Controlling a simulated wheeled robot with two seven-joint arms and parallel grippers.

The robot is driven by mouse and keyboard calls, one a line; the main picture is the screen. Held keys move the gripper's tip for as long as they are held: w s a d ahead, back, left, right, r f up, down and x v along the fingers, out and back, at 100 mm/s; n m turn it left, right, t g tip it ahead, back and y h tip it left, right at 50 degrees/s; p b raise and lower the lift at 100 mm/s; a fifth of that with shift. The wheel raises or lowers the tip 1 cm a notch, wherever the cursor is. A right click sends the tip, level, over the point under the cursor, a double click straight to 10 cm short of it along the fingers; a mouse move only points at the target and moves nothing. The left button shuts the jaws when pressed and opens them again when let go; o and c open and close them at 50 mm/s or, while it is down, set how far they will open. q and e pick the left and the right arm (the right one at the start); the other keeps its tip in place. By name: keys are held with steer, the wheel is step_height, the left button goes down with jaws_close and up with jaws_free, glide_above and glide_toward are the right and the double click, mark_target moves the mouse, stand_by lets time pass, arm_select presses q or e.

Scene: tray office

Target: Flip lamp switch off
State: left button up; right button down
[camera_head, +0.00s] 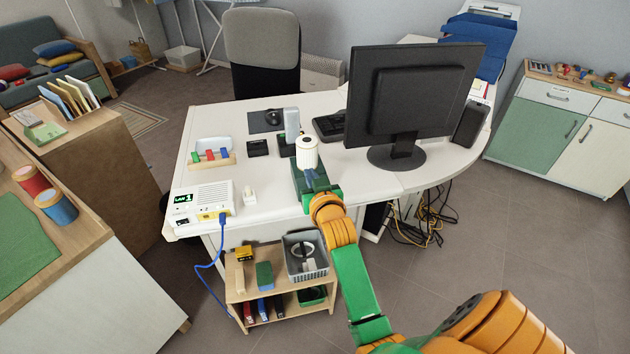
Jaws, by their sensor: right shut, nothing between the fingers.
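A small lamp with a ribbed white cylindrical shade (307,153) stands near the front edge of the white desk (366,178). A dark green block below the shade, seemingly its base (298,184), is partly covered by my right gripper. My right gripper (309,174) is shut and empty, its bluish fingers just below the shade. I cannot tell whether the fingers touch the lamp. The lamp switch cannot be made out; the gripper may be hiding it. My left gripper is not in view.
A large monitor (405,95) stands right of the lamp. A white router (200,203) with a blue cable, a block holder (212,154) and small dark boxes are to the left. A low wooden shelf (272,294) stands below the desk front. Open floor lies at right.

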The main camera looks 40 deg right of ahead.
steer(key=v, duration=0.6)
steer(key=shift+s, duration=0.4)
steer(key=shift+a+f, duration=0.1)
